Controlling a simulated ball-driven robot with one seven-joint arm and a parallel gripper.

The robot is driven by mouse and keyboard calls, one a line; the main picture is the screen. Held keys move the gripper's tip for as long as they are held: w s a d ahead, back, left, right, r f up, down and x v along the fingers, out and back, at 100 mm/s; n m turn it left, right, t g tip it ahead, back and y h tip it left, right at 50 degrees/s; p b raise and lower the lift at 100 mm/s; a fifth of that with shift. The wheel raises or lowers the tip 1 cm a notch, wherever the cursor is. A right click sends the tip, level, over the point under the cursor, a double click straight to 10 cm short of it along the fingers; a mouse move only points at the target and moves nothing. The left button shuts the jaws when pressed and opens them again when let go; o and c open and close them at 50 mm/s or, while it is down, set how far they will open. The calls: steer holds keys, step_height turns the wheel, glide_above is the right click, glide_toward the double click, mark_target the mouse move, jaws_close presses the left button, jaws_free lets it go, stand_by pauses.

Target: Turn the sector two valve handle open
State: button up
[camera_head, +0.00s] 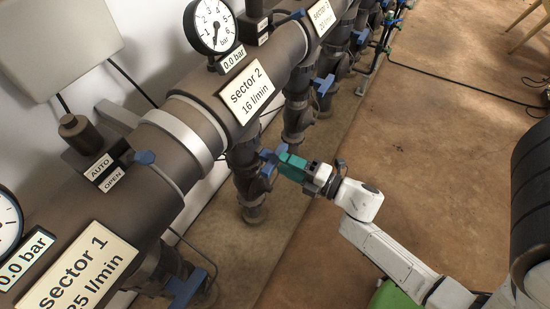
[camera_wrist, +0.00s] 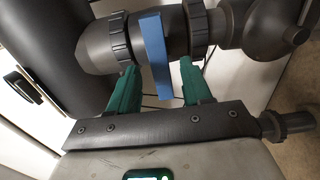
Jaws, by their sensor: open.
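The sector two valve handle is a blue lever (camera_head: 267,163) on the dark vertical pipe below the "sector 2" label (camera_head: 247,88). My gripper (camera_head: 281,162), with green fingers, is at this handle in the head view. In the wrist view the blue handle (camera_wrist: 154,55) stands between the two fingers of my gripper (camera_wrist: 157,76). The fingers are open, with a gap visible on each side of the handle. The handle's far side and its contact with the valve stem are partly hidden.
The dark main pipe (camera_head: 172,150) runs diagonally along the wall. Other blue handles sit below sector 1 (camera_head: 185,288) and sector 3 (camera_head: 323,85). The sector two gauge (camera_head: 210,26) is labelled 0.0 bar. The brown floor (camera_head: 440,150) to the right is mostly clear.

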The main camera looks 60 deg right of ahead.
mark_target(275, 160)
steer(key=shift+w, duration=2.15)
jaws_close()
